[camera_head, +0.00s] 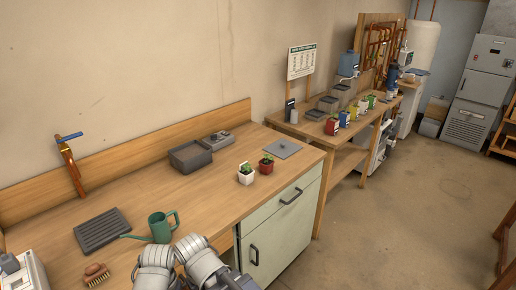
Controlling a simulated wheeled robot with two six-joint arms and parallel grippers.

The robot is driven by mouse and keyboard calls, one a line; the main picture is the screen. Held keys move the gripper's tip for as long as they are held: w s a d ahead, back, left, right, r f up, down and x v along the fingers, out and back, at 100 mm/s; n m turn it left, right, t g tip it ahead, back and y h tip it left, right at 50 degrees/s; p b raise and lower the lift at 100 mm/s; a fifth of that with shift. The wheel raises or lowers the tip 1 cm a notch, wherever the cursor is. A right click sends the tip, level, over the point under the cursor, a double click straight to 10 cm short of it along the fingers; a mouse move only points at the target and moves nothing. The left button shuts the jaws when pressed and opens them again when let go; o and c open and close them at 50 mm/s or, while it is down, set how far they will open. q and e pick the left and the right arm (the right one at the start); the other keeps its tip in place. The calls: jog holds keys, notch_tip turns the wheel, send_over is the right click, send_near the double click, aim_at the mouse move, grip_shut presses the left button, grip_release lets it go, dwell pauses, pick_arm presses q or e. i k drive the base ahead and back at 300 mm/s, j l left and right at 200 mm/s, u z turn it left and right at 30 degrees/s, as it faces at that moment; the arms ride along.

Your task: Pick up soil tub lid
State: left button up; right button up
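A flat grey square lid (283,149) with a small knob lies on the wooden counter, near its right end and behind the two potted plants. It appears to be the soil tub lid. A dark grey open tub (190,157) stands to its left near the back board, with a gap between them. What is inside the tub is hard to make out. Grey-white links of my arms show at the bottom centre, well in front of the lid. No gripper fingers can be made out, and nothing of mine touches the lid.
Two small plants, in a white pot (246,174) and a red pot (266,164), stand just in front of the lid. A grey box (218,140) sits beside the tub. A green watering can (162,227), ribbed tray (102,230) and brush (97,274) occupy the left. The middle counter is clear.

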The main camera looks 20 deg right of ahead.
aim_at(282, 148)
jog(key=i+l+u, duration=0.1)
jog(key=l+u, duration=0.8)
jog(key=l, duration=0.5)
jog(key=l+u, duration=0.2)
jog(key=l, duration=0.5)
jog(key=k+l+u, duration=0.15)
jog(key=l, duration=0.55)
jog(key=k+l, duration=0.1)
jog(key=l, duration=0.45)
jog(key=k+l, duration=0.1)
jog(key=l, duration=0.4)
jog(key=k+l, duration=0.1)
jog(key=l, duration=1)
jog(key=k+u, duration=0.05)
